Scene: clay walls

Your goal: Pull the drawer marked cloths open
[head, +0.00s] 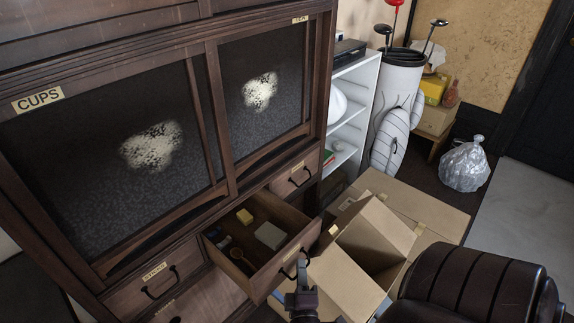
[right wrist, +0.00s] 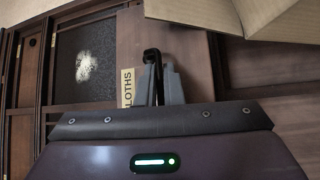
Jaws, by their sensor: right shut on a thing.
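The drawer marked cloths (head: 272,272) stands pulled out of the dark wooden cabinet (head: 228,165). The gripper hides part of the handle. My left gripper is not in view.
An open cardboard box (head: 345,285) stands close to the drawer's right side. A dark brown rounded padded thing (head: 480,285) fills the lower right. A white shelf (head: 362,105), a golf bag (head: 395,95) and a filled plastic bag (head: 465,166) are farther back.

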